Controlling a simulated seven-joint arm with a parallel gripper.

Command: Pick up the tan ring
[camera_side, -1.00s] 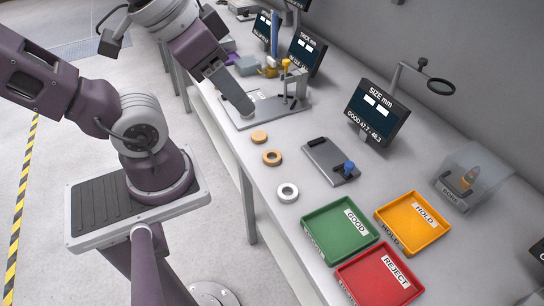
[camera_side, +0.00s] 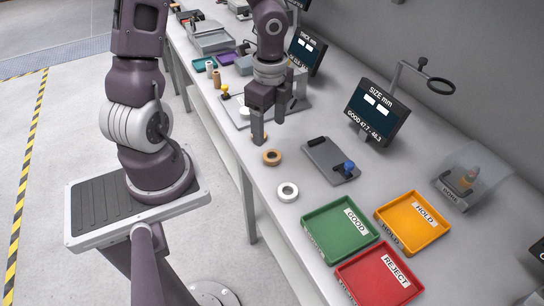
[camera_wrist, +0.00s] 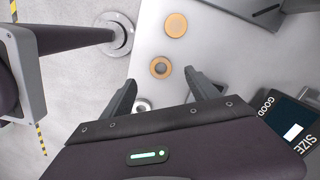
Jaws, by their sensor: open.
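The tan ring (camera_side: 272,157) lies flat on the bench, with the bench showing through its hole. In the wrist view the tan ring (camera_wrist: 153,63) appears between and just beyond my two fingertips. My gripper (camera_side: 268,131) points down over the bench with its fingers apart and nothing between them. It also shows in the wrist view (camera_wrist: 160,77). A similar tan disc (camera_wrist: 176,25), its centre looking filled, lies farther along; in the side view it is mostly hidden behind a finger. A white ring (camera_side: 280,193) lies nearer the trays.
A dark flat gauge plate (camera_side: 322,160) with a blue knob is right of the ring. Green (camera_side: 312,240), red (camera_side: 347,291) and orange (camera_side: 382,222) trays stand in front. The size display (camera_side: 375,110) stands behind. Bench around the rings is clear.

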